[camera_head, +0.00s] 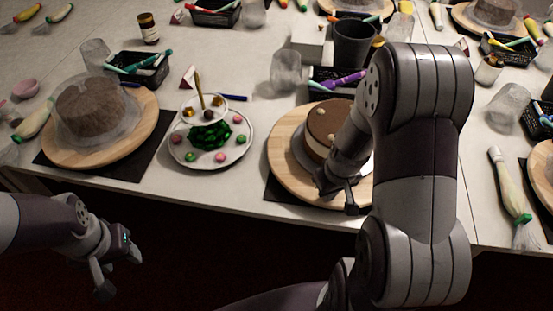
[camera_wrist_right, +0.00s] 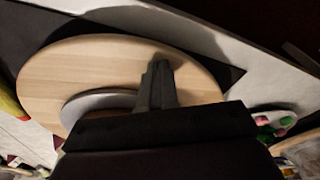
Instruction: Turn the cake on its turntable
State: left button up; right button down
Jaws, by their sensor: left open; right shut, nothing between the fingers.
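A round brown and cream layered cake (camera_head: 322,124) sits on a round wooden turntable (camera_head: 284,150) near the table's front edge. My right arm hides the cake's right side and part of the board. My right gripper (camera_head: 343,203) is shut and empty at the front of this turntable. In the right wrist view its closed fingers (camera_wrist_right: 160,72) lie over the wooden turntable (camera_wrist_right: 75,75), beside a grey disc (camera_wrist_right: 98,102). Whether they touch the wood I cannot tell. My left gripper (camera_head: 118,272) is open and empty, in front of the table at the lower left.
A plate of decorated sweets (camera_head: 176,150) stands left of the cake. A covered brown cake (camera_head: 90,110) on another turntable is further left. A dark cup (camera_head: 353,45), a clear cup (camera_head: 286,70) and baskets of pens stand behind. A piping bag (camera_head: 510,187) lies right.

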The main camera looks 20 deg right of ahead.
aim_at(357, 197)
jog(key=shift+d, duration=0.1)
jog(key=s+d+b, duration=0.1)
jog(key=d, duration=0.1)
jog(key=s+d+b, duration=0.1)
jog(key=d, duration=0.1)
jog(key=d+b, duration=0.1)
jog(key=d, duration=0.2)
jog(key=shift+s, duration=0.4)
